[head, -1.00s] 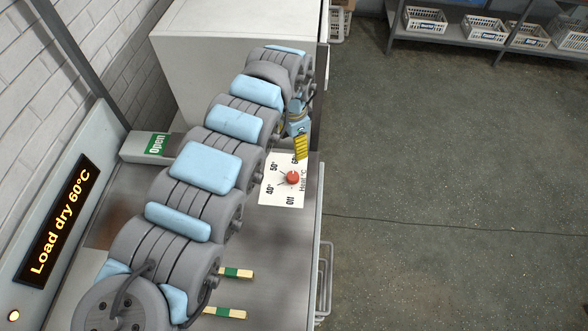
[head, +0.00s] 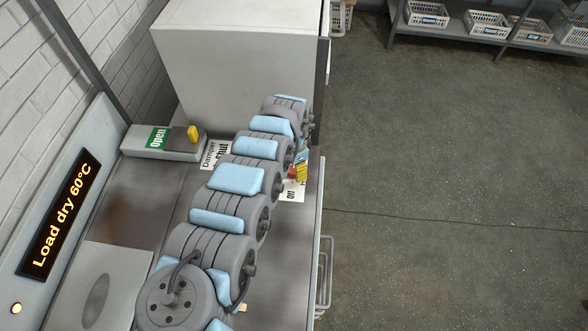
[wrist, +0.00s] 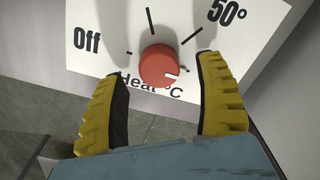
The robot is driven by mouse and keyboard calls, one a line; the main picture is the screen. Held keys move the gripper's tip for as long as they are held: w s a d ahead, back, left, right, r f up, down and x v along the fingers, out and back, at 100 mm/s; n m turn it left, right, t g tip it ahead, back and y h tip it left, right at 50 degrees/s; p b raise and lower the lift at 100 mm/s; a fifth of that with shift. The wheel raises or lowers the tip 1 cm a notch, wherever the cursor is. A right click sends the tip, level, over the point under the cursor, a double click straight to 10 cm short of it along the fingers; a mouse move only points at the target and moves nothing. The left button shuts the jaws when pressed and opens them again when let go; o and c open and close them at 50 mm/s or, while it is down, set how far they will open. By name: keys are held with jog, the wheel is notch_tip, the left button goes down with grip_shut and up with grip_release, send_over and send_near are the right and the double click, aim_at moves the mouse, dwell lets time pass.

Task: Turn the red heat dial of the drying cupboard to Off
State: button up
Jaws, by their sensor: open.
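The red heat dial (wrist: 157,62) sits on a white label plate (wrist: 115,52). Its white mark points right and slightly down, away from the word Off at the left of the plate. The 50° label is at the upper right. My gripper (wrist: 158,78) is open, with one yellow finger on each side of the dial. A gap shows between the dial and each finger. In the head view my gripper (head: 301,171) is over the plate and mostly covers it; only a bit of red and the word Off show there.
A lit display (head: 60,217) reads "Load dry 60°C". A yellow damper knob (head: 193,132) stands beside a green Open label, with a Damper Shut label close by. The large pale cabinet (head: 235,65) rises behind. Open floor lies to the right.

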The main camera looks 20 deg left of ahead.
jog(key=shift+f, duration=0.75)
jog(key=c, duration=1.2)
